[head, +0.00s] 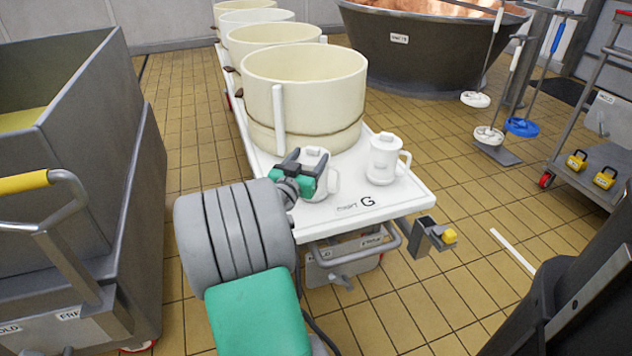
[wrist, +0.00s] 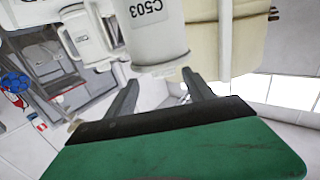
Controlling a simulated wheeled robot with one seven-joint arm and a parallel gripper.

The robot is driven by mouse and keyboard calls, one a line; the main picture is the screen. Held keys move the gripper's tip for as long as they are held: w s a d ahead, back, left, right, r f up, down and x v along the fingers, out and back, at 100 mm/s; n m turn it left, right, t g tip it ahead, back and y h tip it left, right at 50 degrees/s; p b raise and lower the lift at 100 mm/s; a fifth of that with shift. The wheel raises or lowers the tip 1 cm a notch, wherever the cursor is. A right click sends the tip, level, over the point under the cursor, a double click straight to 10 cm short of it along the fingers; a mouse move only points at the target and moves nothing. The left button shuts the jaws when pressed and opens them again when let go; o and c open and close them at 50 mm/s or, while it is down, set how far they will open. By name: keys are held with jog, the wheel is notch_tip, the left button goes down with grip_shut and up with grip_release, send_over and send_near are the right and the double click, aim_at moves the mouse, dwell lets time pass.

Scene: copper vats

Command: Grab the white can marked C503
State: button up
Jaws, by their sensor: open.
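The white can marked C503 (wrist: 152,32) fills the top middle of the wrist view, its black lettering readable. In the head view, the can right behind my gripper (head: 318,178) seems to be the same one; its marking is hidden there. It stands near the front end of the white cart top. My gripper (head: 306,162), green and dark grey, is at this can and partly covers it. In the wrist view, its two dark fingers (wrist: 160,78) are apart and point toward the can. I cannot tell how far the can is between them.
A second white lidded can with a handle (head: 384,160) stands to the right on the cart marked G (head: 400,200). A large cream vat (head: 304,85) stands close behind. A grey bin (head: 110,190) is at left.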

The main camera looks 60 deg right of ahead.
aim_at(312, 150)
jog(key=d, duration=0.2)
jog(key=w+d, duration=0.1)
jog(key=d, duration=0.1)
jog(key=shift+d+b, duration=0.3)
jog(key=shift+b, duration=0.1)
grip_shut()
jog(key=shift+r, duration=0.1)
dwell(0.4)
